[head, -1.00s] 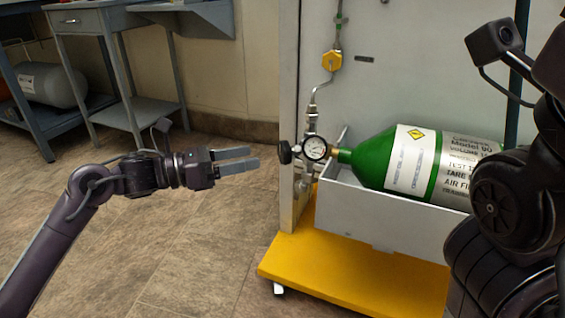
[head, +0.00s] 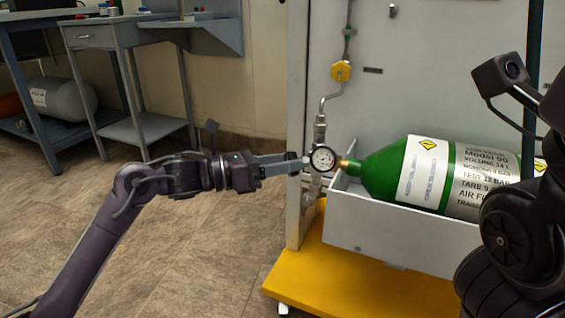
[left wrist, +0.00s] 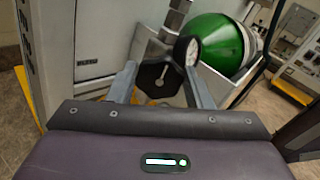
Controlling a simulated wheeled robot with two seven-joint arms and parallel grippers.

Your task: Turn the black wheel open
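The black wheel (head: 292,157) sits at the left end of the valve, beside the round white gauge (head: 322,158) and the green cylinder (head: 385,165). It is mostly hidden by my fingertips in the head view. In the left wrist view the wheel (left wrist: 159,82) lies between my two fingers, with one finger on each side. My left gripper (head: 287,164) is open around the wheel; whether the fingers touch its rim is hard to tell. The gauge (left wrist: 187,50) shows just behind the right fingertip in that view. My right gripper is out of view.
The cylinder lies in a grey tray (head: 385,232) on a panel stand with a yellow base (head: 335,275). A pipe with a yellow fitting (head: 341,71) rises above the valve. Grey tables (head: 150,128) stand at the back left. The floor to the left is clear.

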